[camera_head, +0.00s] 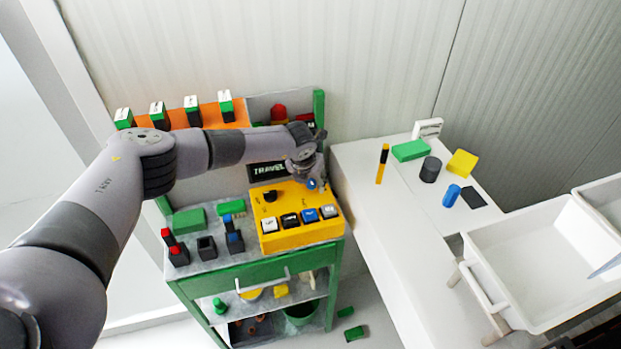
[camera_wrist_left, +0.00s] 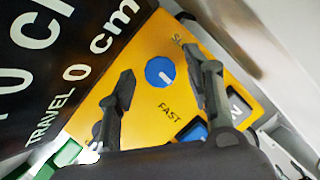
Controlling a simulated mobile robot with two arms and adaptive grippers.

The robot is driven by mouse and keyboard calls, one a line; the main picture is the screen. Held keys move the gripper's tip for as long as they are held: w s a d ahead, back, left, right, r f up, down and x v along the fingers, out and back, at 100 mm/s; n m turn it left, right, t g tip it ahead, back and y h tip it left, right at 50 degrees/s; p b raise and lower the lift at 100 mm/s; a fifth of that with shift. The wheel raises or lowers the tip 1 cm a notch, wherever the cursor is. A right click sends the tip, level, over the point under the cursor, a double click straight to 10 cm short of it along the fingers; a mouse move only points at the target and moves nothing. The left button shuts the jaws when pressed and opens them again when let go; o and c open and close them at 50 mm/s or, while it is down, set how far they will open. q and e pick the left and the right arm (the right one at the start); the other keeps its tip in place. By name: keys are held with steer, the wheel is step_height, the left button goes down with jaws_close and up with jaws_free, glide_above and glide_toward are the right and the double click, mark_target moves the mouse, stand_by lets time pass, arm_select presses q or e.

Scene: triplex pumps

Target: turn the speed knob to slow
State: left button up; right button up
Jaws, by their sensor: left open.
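The blue speed knob (camera_wrist_left: 160,71) sits on the yellow control box (camera_wrist_left: 145,45), with a short white mark on its face. In the wrist view "FAST" is printed below it; another label, starting "SL", is partly hidden behind a finger. My left gripper (camera_wrist_left: 160,64) is open, its fingers showing on either side of the knob. Whether they touch it I cannot tell. In the head view my left gripper (camera_head: 309,174) is over the box's back right corner, at the blue knob (camera_head: 311,184). My right gripper is not in view.
A black knob (camera_head: 270,196) and a row of push buttons (camera_head: 290,219) are on the box. A black "TRAVEL 0 cm" sign (camera_wrist_left: 65,65) stands behind it. Green blocks (camera_head: 188,220) and small switches are to the left. A white table (camera_head: 375,235) stands right.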

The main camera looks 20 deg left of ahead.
arm_select(q)
jaws_close()
stand_by(0.7)
steer(key=n+b, duration=0.1)
steer(key=n+y+b, duration=0.1)
steer(key=shift+w+d+f+n, duration=0.1)
steer(key=shift+d+f+n, duration=0.1)
steer(key=shift+n, duration=0.1)
steer(key=n+g+y+b, duration=0.1)
steer(key=n+b, duration=0.3)
steer(key=b, duration=0.1)
steer(key=n+g+y+b, duration=0.1)
steer(key=n+b, duration=0.3)
steer(key=b, duration=0.1)
steer(key=n+g+y+b, duration=0.1)
steer(key=n+b, duration=0.3)
steer(key=b, duration=0.1)
steer(key=shift+w+d+n, duration=0.3)
steer(key=shift+r+n+g+y+b, duration=0.15)
steer(key=shift+n+g+b, duration=0.15)
steer(key=shift+n+b, duration=0.35)
steer(key=shift+n+g+y+b, duration=0.15)
steer(key=shift+n+g+b, duration=0.15)
steer(key=shift+n+b, duration=0.3)
steer(key=shift+w+r+n, duration=0.1)
steer(key=shift+n, duration=0.15)
